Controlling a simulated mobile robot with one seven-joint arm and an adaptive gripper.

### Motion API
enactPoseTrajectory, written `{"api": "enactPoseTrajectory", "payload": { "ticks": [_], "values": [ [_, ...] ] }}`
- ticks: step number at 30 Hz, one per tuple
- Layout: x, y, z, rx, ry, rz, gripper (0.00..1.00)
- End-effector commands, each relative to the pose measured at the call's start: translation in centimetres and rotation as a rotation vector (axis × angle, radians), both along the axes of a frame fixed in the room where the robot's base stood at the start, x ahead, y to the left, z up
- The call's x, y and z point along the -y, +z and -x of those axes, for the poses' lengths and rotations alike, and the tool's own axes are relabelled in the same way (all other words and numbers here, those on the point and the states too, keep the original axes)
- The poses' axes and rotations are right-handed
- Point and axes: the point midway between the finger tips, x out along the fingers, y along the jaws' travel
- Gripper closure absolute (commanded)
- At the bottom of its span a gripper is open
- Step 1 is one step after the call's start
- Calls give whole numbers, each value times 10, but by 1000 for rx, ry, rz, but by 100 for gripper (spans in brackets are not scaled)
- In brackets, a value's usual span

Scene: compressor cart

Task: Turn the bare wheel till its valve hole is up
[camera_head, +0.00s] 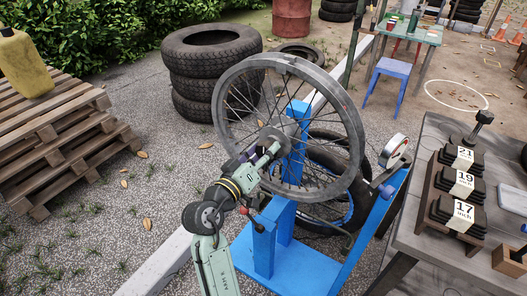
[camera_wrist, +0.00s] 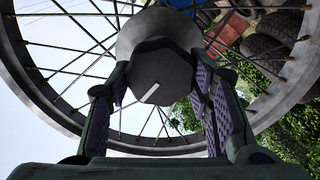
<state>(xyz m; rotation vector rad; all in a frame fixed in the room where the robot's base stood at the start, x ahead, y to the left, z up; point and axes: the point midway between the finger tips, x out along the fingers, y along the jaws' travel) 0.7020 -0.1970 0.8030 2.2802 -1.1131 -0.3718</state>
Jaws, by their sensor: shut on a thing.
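The bare wheel (camera_head: 350,115), a grey rim with thin spokes and no tyre, stands upright on the blue stand (camera_head: 298,262). My gripper (camera_head: 264,148) reaches its hub from the near side. In the wrist view the two purple-padded fingers of my gripper (camera_wrist: 160,100) are shut on the grey hub (camera_wrist: 157,77), one on each side. The hub's face carries a short white line. The wheel's rim (camera_wrist: 40,90) curves around behind it. Small marks run along the rim, but I cannot tell which is the valve hole.
Stacked tyres (camera_head: 203,88) stand behind the wheel. A dark tyre (camera_head: 335,160) leans behind the stand. At right, a grey bench (camera_head: 425,215) holds black blocks labelled 21, 19 and 17 (camera_head: 462,210). Wooden pallets (camera_head: 75,135) with a yellow can (camera_head: 22,65) are at left. Gravel lies open between.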

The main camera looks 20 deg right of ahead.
Motion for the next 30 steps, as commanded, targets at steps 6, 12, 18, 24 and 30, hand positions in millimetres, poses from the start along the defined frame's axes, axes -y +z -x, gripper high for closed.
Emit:
{"api": "enactPoseTrajectory", "payload": {
  "ticks": [6,12,18,24,30],
  "values": [
    [0,1,0,3,1,0,42],
    [0,1,0,2,1,-1,33],
    [0,0,0,2,1,-1,33],
    [-12,0,9,1,2,-1,33],
    [-45,0,34,0,6,-1,33]
  ]
}}
